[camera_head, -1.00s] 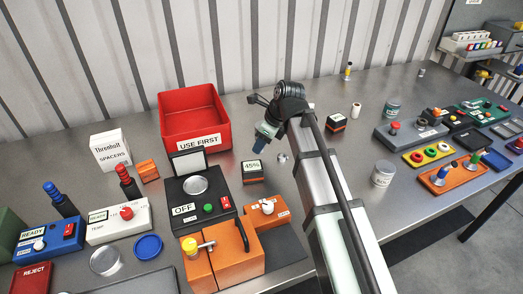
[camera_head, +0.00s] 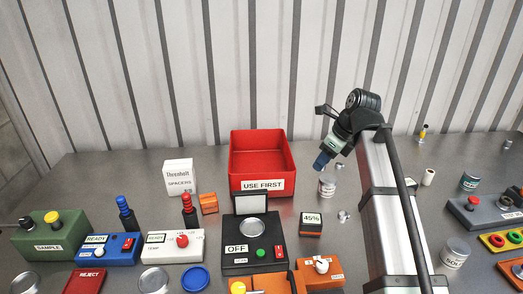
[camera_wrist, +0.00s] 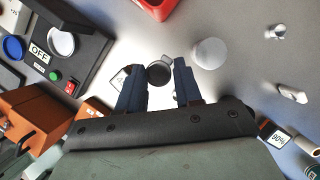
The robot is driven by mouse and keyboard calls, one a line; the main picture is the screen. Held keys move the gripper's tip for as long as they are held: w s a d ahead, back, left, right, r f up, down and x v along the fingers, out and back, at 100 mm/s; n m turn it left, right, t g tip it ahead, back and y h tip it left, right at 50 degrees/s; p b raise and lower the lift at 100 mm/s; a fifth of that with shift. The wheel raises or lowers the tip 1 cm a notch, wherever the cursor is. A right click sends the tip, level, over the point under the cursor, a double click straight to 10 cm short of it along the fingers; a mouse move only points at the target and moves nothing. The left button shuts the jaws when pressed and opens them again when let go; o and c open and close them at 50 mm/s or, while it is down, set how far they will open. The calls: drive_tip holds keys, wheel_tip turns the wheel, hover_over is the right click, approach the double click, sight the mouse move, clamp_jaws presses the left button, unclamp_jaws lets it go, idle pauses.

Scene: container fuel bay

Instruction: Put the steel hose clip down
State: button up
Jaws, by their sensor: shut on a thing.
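My gripper (camera_head: 322,162) is raised above the bench, behind the 45% block and beside the red bin. In the wrist view, its two dark blue fingers (camera_wrist: 159,80) are shut on a small dark round ring, which I take to be the steel hose clip (camera_wrist: 159,73). The clip sits between the fingertips, above the bench. A small shiny metal piece (camera_head: 343,215) lies on the bench next to the 45% block (camera_head: 311,224).
A red USE FIRST bin (camera_head: 262,187) stands behind the black OFF unit (camera_head: 252,262). A pale can (camera_head: 327,186) stands below my gripper; its top shows in the wrist view (camera_wrist: 210,53).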

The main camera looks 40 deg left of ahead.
drive_tip(key=w+a+n, duration=0.1)
drive_tip(key=w+a, duration=0.1)
drive_tip(key=a, duration=0.5)
drive_tip(key=w+a, duration=0.2)
drive_tip(key=a, duration=0.5)
drive_tip(key=shift+w+a+r+n+g, duration=0.2)
drive_tip(key=shift+w+r+n+g, duration=0.1)
drive_tip(key=shift+w+r+n, duration=0.1)
drive_tip(key=shift+n+g, duration=0.3)
drive_tip(key=shift+n, duration=0.5)
drive_tip(key=a, duration=0.8)
drive_tip(key=w+a+f, duration=0.1)
drive_tip(key=a, duration=0.3)
drive_tip(key=shift+w, duration=0.1)
hover_over(260, 168)
drive_tip(key=d, duration=0.2)
drive_tip(key=f, duration=0.4)
drive_tip(key=shift+w+a+f, duration=0.15)
drive_tip(key=shift+w+a, duration=0.05)
drive_tip(key=shift+f, duration=5.35)
clamp_jaws()
drive_tip(key=shift+f, duration=0.1)
drive_tip(key=o, duration=1.1)
unclamp_jaws()
drive_tip(key=v, duration=1.2)
drive_tip(key=shift+a, duration=0.1)
drive_tip(key=shift+o, duration=0.2)
